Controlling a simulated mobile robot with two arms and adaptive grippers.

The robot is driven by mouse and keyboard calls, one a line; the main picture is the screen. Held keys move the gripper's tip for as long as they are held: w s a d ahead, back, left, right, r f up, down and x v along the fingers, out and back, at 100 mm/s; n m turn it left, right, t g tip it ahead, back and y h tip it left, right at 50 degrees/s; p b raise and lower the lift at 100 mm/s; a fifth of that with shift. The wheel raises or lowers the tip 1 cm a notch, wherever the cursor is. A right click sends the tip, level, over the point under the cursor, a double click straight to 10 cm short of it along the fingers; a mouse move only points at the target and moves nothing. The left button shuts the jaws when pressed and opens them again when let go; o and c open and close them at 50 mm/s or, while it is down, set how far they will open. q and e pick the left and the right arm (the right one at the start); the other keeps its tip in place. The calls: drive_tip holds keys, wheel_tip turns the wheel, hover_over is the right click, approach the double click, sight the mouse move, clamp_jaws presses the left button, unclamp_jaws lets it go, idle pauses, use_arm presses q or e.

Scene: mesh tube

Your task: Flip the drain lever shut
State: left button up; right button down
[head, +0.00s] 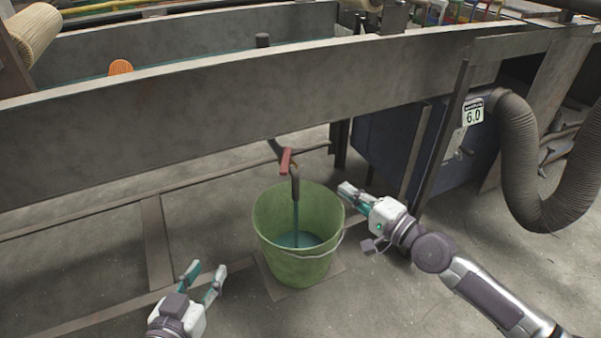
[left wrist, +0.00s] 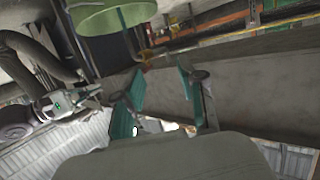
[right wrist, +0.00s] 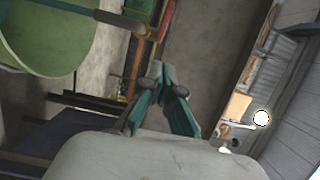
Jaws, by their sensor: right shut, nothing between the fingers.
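The red drain lever (head: 286,160) sits on the drain pipe (head: 295,186) under the grey trough wall. A stream of teal liquid (head: 296,222) runs from the pipe into the green bucket (head: 275,250), where teal liquid lies at the bottom. My right gripper (head: 345,189) is shut and empty, just right of the bucket's rim, apart from the lever. Its closed fingers also show in the right wrist view (right wrist: 155,72). My left gripper (head: 208,268) is open and empty, low and left of the bucket. Its spread fingers show in the left wrist view (left wrist: 161,66).
The long trough (head: 190,110) crosses above the bucket, with an orange object (head: 121,67) at its rim. A blue cabinet (head: 388,145) and a thick ribbed hose (head: 520,180) stand at the right. A low metal frame crosses the floor at left.

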drive_tip(key=p, duration=0.2)
approach(286, 163)
drive_tip(key=w+a, duration=0.3)
drive_tip(key=w, duration=0.3)
use_arm(q)
drive_tip(key=s+a+f+g+y, duration=0.1)
drive_tip(key=s+a+f+g, duration=0.1)
drive_tip(key=s+f+g, duration=0.2)
drive_tip(key=shift+s+a+f+g, duration=0.15)
drive_tip(key=shift+s+f+g, duration=0.2)
drive_tip(key=shift+f, duration=0.8)
use_arm(e)
drive_tip(key=shift+s+f, duration=0.15)
drive_tip(key=shift+f, duration=0.25)
